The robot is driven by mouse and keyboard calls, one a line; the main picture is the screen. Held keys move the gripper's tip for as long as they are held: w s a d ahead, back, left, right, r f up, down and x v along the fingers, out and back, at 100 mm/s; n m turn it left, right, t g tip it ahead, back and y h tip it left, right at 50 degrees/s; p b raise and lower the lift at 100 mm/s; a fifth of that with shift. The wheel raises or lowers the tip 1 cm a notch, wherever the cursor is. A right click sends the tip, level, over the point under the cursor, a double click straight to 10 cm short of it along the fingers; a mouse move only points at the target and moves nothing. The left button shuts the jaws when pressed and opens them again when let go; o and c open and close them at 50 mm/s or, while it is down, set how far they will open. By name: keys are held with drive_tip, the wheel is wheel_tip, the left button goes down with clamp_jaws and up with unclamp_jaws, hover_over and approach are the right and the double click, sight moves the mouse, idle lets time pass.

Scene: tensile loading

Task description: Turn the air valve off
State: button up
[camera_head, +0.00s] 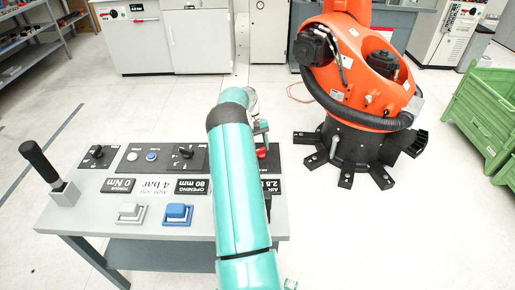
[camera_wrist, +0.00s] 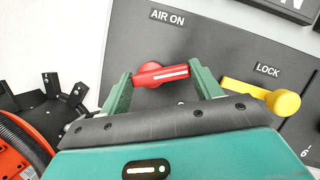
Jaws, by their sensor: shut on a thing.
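The red air valve handle (camera_wrist: 160,75) sits on a dark grey panel in the wrist view, below the "AIR ON" label (camera_wrist: 167,17). The handle, with a white stripe, lies nearly crosswise in the picture, its right end slightly higher. My gripper (camera_wrist: 162,82) is shut on it, with one green finger at each end. In the head view a bit of the red handle (camera_head: 262,153) shows beside my teal arm, which hides most of the valve and my gripper.
A yellow handle (camera_wrist: 262,96) under a "LOCK" label is close to the right finger. The bench (camera_head: 100,218) carries a black upright lever (camera_head: 42,162), knobs and a blue switch (camera_head: 177,214). An orange robot arm (camera_head: 360,75) stands behind, right. Green crates (camera_head: 482,110) are far right.

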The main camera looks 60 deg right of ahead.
drive_tip(key=m, duration=0.2)
drive_tip(key=m+t+y, duration=0.1)
drive_tip(key=m, duration=0.2)
drive_tip(key=shift+w+d+m+t, duration=0.2)
drive_tip(key=shift+d+m+t, duration=0.1)
drive_tip(key=shift+d+t, duration=0.1)
idle(0.4)
drive_tip(key=o, duration=1)
drive_tip(key=shift+r, duration=0.1)
